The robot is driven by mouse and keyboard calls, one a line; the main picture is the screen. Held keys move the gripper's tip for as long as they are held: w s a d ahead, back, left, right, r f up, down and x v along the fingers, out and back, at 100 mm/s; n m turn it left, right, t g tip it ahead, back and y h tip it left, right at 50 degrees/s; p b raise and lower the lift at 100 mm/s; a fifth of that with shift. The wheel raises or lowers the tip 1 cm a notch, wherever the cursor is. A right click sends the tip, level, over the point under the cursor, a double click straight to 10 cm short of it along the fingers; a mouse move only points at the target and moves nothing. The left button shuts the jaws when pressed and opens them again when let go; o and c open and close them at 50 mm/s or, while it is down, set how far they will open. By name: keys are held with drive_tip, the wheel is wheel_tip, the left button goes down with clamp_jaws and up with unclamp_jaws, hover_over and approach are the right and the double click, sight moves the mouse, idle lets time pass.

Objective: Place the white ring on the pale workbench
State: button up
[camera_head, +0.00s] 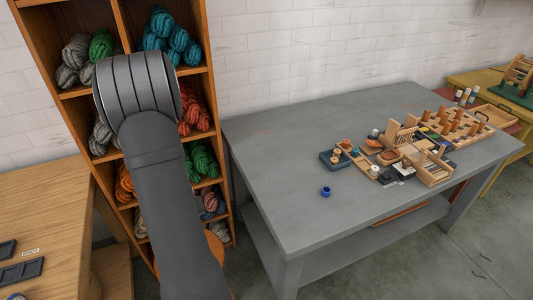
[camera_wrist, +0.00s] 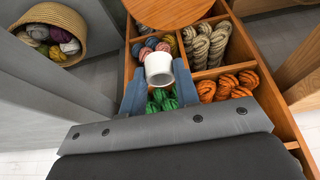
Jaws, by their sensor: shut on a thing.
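The white ring (camera_wrist: 158,70) is between the two blue-grey fingers of my gripper (camera_wrist: 160,80) in the wrist view. My gripper is shut on it, and its round opening faces the camera. In the head view my own arm hides the gripper and the ring. A pale wooden workbench (camera_head: 45,200) stands at the left of the head view, with dark trays (camera_head: 22,271) near its front left. The top of this bench is clear towards the back and right.
A wooden shelf (camera_head: 95,170) with several wool skeins (camera_head: 170,38) stands behind my arm. A grey table (camera_head: 270,155) on the right carries a blue ring (camera_head: 326,191) and several wooden racks. A basket of wool (camera_wrist: 85,25) and a round orange-brown top (camera_wrist: 168,10) show in the wrist view.

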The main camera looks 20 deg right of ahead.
drive_tip(key=d+r+m, duration=0.1)
drive_tip(key=d+r, duration=0.1)
drive_tip(key=d, duration=0.6)
drive_tip(key=w+d+r+m+h, duration=0.1)
drive_tip(key=d+m, duration=0.1)
drive_tip(key=d, duration=0.6)
drive_tip(key=d+r+m+h, duration=0.1)
drive_tip(key=d+r+m, duration=0.1)
drive_tip(key=d, duration=0.7)
drive_tip(key=shift+w+d+r, duration=0.1)
drive_tip(key=shift+w+r, duration=0.05)
drive_tip(key=shift+r, duration=0.2)
drive_tip(key=s+d+r+m, duration=0.2)
drive_tip(key=s+d, duration=0.3)
drive_tip(key=d, duration=0.5)
drive_tip(key=s+d+r+m+g+h, duration=0.1)
drive_tip(key=s+d+r, duration=0.3)
drive_tip(key=d, duration=0.7)
drive_tip(key=shift+s+r+m, duration=0.25)
drive_tip(key=shift+s+m, duration=0.35)
drive_tip(key=shift+s, duration=0.1)
drive_tip(key=shift+d, duration=0.1)
